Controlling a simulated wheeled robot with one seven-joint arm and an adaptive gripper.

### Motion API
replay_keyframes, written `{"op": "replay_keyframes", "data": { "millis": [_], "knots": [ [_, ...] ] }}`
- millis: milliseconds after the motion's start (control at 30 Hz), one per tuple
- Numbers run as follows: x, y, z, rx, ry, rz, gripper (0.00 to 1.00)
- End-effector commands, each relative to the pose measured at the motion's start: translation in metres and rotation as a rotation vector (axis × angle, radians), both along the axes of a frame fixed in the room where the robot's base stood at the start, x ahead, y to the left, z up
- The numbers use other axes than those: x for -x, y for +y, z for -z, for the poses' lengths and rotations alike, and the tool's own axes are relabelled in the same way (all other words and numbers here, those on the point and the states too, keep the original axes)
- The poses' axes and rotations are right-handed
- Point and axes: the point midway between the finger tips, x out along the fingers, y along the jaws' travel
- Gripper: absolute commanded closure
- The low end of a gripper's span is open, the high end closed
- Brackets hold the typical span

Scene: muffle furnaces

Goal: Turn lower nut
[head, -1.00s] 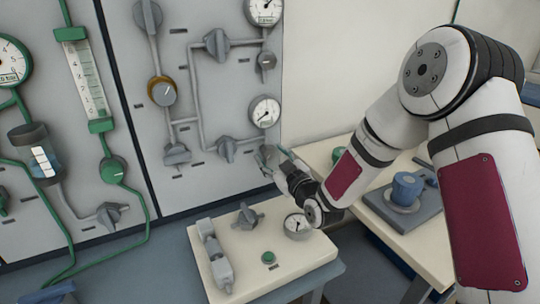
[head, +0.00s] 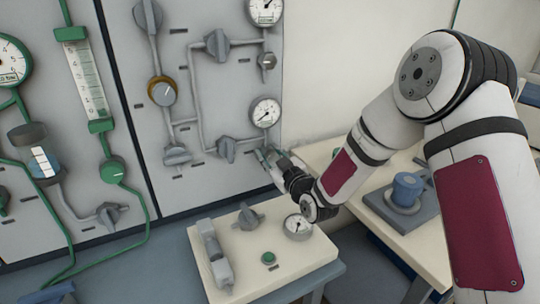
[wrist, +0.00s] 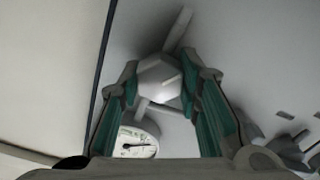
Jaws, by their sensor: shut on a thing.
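The lower nut (wrist: 159,80) is a pale grey hexagonal fitting on a thin pipe, seen between my two green-lined fingers in the wrist view. My gripper (wrist: 165,80) is shut on it, with a finger at either side. In the head view my gripper (head: 266,160) is at the lower right edge of the grey panel, just below a round gauge (head: 265,112). The lower nut is hidden there behind the fingers.
A similar small fitting (head: 267,61) sits higher on the panel. A grey knob (head: 227,149) is left of my gripper. Below stands a cream box (head: 309,262) with a gauge and a green button. A blue-capped device (head: 407,188) stands on the right table.

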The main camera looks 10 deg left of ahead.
Motion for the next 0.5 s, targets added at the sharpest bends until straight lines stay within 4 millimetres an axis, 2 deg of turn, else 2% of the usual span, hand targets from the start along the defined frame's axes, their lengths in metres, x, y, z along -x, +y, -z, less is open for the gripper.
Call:
{"op": "replay_keyframes", "data": {
  "millis": [267, 500],
  "knots": [
    [-0.0003, 0.0002, 0.0005, -0.1, 0.065, -0.001, 0.97],
    [-0.0005, 0.0, 0.0011, -0.269, 0.179, -0.001, 0.97]
  ]
}}
